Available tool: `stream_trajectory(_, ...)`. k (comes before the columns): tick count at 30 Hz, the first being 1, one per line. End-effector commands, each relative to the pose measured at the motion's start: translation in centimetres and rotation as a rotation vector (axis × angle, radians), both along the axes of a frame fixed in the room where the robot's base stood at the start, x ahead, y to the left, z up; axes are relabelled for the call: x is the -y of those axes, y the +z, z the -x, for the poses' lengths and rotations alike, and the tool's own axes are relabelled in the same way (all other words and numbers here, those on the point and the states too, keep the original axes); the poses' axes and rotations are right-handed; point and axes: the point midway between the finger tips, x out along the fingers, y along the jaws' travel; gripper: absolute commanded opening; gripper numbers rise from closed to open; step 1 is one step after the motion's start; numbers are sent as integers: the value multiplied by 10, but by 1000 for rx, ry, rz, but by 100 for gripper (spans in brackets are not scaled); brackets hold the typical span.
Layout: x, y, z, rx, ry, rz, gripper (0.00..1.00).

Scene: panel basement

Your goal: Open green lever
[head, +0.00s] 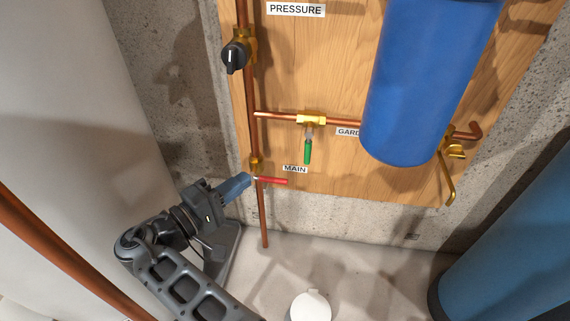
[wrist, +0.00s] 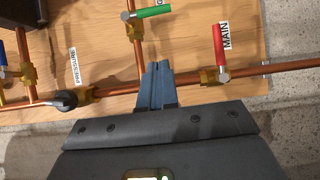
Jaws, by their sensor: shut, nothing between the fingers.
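The green lever (head: 308,151) hangs straight down from a brass valve (head: 311,120) on the horizontal copper pipe, at right angles to that pipe. It also shows at the top of the wrist view (wrist: 153,11), sticking out to the right of its pipe. My gripper (head: 249,178) is shut and empty, with blue fingers. In the head view it is below and left of the green lever, clear of it, beside the vertical pipe and the red lever. In the wrist view the fingertips (wrist: 158,66) overlap the main pipe; I cannot tell whether they touch it.
A red lever (head: 272,181) sits just right of my gripper, under the MAIN label (head: 295,169). A black-handled valve (head: 235,56) is above by the PRESSURE label (head: 296,10). A large blue cylinder (head: 415,85) stands right of the green lever, partly covering a label.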

Motion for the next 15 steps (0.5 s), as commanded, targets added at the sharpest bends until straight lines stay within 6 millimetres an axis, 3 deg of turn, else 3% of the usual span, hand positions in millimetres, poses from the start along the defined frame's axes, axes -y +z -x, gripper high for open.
stream_trajectory(10, 2, 0, -2, -1, 0, -1, 0)
stream_trajectory(15, 15, -2, -15, -1, -2, -1, 0)
